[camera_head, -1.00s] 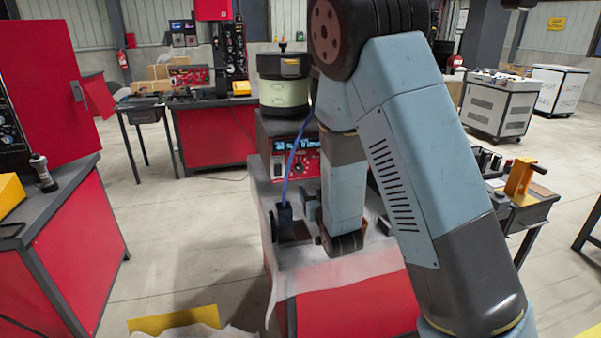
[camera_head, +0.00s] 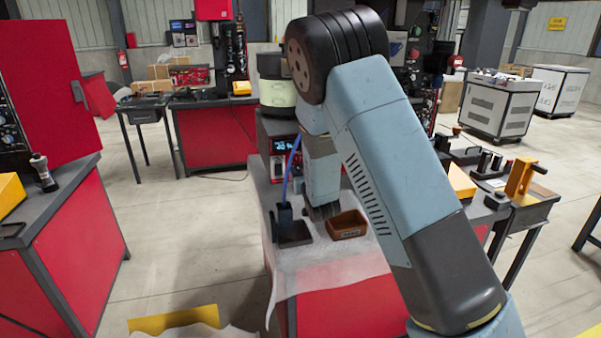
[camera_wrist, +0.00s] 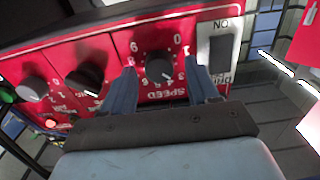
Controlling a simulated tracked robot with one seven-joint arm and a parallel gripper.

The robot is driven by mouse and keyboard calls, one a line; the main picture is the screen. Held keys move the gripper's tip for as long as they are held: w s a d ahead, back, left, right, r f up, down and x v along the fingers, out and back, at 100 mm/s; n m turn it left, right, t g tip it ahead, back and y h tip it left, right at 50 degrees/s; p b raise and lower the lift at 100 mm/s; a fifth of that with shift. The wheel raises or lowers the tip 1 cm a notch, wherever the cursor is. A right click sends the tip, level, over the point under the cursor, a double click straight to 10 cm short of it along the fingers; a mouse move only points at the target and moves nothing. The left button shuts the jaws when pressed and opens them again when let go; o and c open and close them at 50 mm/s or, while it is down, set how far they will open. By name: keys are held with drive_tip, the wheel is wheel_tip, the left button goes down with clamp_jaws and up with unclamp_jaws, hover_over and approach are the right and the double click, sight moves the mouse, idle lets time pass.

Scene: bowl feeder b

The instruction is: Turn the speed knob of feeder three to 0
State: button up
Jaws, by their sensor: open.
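The wrist view shows a red control panel (camera_wrist: 140,35) with a round black speed knob (camera_wrist: 159,68), its printing upside down. A white pointer mark sits at the knob's lower right, beside small digits. A 0 is printed to its upper right. My gripper (camera_wrist: 161,82) is open, with one blue-grey finger on each side of the knob. A gap shows on both sides; contact is not visible. In the head view the feeder's red front (camera_head: 281,146) is partly behind my arm, and the knob and fingertips are hidden. The feeder's number cannot be read.
A brown labelled bin (camera_head: 347,225) and a blue-handled tool in a dark holder (camera_head: 285,215) stand on the bench before the feeder.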

drive_tip(key=shift+w, duration=0.1)
drive_tip(key=shift+c, duration=0.2)
drive_tip(key=c, duration=0.9)
drive_tip(key=shift+a, duration=0.35)
drive_tip(key=shift+c, duration=0.5)
drive_tip(key=shift+d, duration=0.25)
